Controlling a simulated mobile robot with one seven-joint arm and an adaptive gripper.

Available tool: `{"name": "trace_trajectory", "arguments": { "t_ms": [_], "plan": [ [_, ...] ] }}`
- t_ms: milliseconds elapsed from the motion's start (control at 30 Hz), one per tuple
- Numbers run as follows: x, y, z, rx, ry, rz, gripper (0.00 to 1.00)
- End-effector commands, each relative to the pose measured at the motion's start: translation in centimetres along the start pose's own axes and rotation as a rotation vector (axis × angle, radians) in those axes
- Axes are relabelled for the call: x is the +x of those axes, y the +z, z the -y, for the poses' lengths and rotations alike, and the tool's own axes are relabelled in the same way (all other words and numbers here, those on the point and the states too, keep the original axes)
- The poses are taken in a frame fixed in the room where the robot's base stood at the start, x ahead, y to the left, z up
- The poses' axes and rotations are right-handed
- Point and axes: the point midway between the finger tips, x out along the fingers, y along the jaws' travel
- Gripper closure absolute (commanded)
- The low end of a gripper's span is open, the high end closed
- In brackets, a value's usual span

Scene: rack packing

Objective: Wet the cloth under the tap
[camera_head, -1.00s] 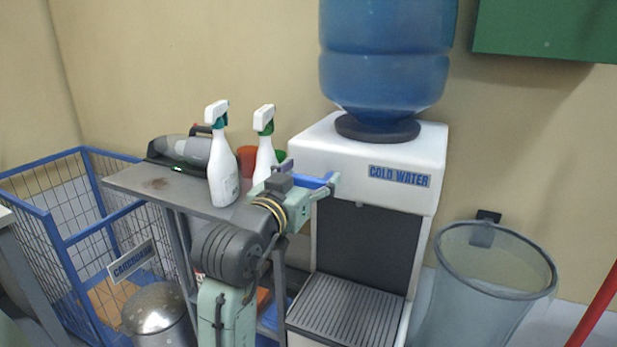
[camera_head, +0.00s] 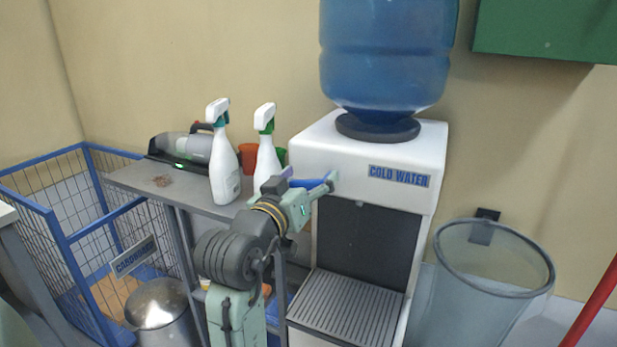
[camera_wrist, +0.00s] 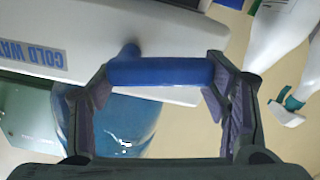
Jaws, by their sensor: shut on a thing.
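My gripper (camera_wrist: 160,105) is shut on a blue bar-shaped handle (camera_wrist: 160,72), which lies across between the two fingertips. A short blue stem joins the handle to the white side of the cold water dispenser (camera_head: 310,150). In the head view my gripper (camera_head: 310,188) is at the dispenser's upper left side, with the blue handle partly hidden by it. The dispenser has a dark recess (camera_head: 365,240) and a grey slatted drip tray (camera_head: 345,310) below. I see no cloth in either view, and no water flow shows.
Two white spray bottles (camera_head: 222,160) (camera_head: 266,150), a handheld vacuum (camera_head: 185,147) and an orange cup (camera_head: 248,157) stand on a grey shelf (camera_head: 150,180) at left. A grey bin (camera_head: 490,270) stands right of the dispenser. A blue wire cage (camera_head: 70,235) is far left.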

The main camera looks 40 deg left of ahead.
Motion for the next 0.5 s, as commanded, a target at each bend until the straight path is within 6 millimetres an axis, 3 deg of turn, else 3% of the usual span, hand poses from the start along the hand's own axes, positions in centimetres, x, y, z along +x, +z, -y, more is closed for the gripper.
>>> {"name": "trace_trajectory", "arguments": {
  "t_ms": [67, 100, 367, 500],
  "plan": [
    [0.0, -0.06, -0.01, 0.001, 0.0, -0.002, 0.81],
    [0.0, -0.06, -0.01, 0.001, 0.0, -0.002, 0.28],
    [0.0, -0.03, 0.0, 0.002, 0.0, -0.001, 0.11],
    [0.0, -0.02, 0.0, 0.002, 0.0, -0.001, 0.1]
  ]
}}
